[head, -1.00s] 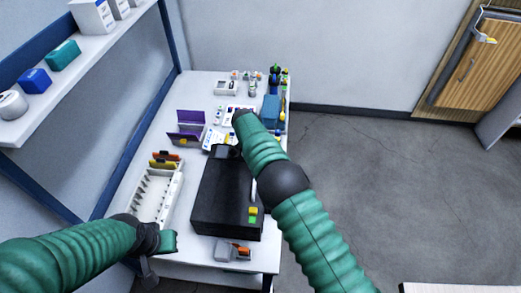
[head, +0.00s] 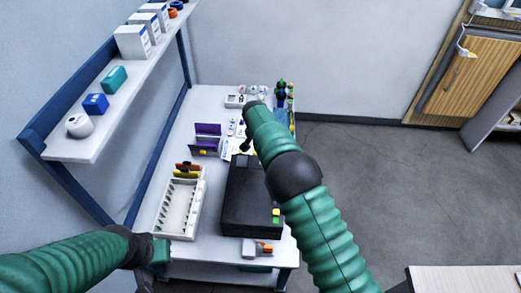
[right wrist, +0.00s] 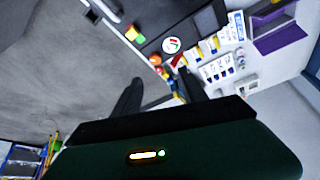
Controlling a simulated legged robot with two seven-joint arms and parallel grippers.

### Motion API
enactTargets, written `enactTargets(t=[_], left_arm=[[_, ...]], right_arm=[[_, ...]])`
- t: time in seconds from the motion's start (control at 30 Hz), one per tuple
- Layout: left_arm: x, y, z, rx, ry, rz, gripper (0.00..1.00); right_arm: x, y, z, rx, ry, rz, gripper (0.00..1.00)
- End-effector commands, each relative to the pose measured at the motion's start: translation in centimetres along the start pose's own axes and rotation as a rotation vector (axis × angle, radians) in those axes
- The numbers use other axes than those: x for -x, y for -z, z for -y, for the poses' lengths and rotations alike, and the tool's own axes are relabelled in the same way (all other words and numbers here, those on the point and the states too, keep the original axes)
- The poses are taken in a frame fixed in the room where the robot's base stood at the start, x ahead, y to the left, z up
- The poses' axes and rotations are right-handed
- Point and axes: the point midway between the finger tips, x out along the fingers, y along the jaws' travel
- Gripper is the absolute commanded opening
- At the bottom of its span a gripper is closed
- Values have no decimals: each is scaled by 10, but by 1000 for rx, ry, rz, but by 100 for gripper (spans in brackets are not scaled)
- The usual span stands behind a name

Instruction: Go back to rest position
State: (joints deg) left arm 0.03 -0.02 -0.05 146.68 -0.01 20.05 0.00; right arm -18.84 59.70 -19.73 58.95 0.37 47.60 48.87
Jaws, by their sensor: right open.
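My right arm reaches over the white table (head: 181,244) in the head view, and its gripper (head: 250,145) is mostly hidden behind the arm. In the right wrist view the two dark fingers of the right gripper (right wrist: 160,90) stand apart, with nothing held between them. My left gripper (head: 150,268) is low at the left in the head view, by the table's front left edge. It is seen from behind, and its fingers are not clear enough to tell whether they are open.
A black box (head: 249,204) sits mid-table under my right arm. A white rack (head: 180,210) stands left of it, with a purple case (head: 206,138) behind. A grey-orange item (head: 255,248) lies at the front edge. A shelf (head: 84,148) overhangs the left.

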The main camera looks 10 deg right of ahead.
Motion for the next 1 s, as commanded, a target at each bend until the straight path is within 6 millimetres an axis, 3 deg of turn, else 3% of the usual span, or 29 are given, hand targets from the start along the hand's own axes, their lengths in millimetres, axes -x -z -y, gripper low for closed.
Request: enactTargets(t=[0.17,0.57,0.67,0.77,0.83,0.93,1.0], left_arm=[[10,2,0,-1,0,0,0],[8,2,-1,-2,0,0,0],[9,2,0,-1,0,0,0],[9,2,0,-1,0,0,0],[10,2,0,-1,0,1,0],[11,3,0,-1,0,0,0],[11,3,0,-1,0,0,0]], right_arm=[[9,12,-10,-5,3,4,50],[13,6,-2,1,-3,-3,50],[17,6,-10,6,-1,6,50],[30,3,-38,35,16,41,50],[46,-9,-68,83,40,78,50],[74,-44,-114,188,91,125,50],[94,-77,-144,277,127,146,50]])
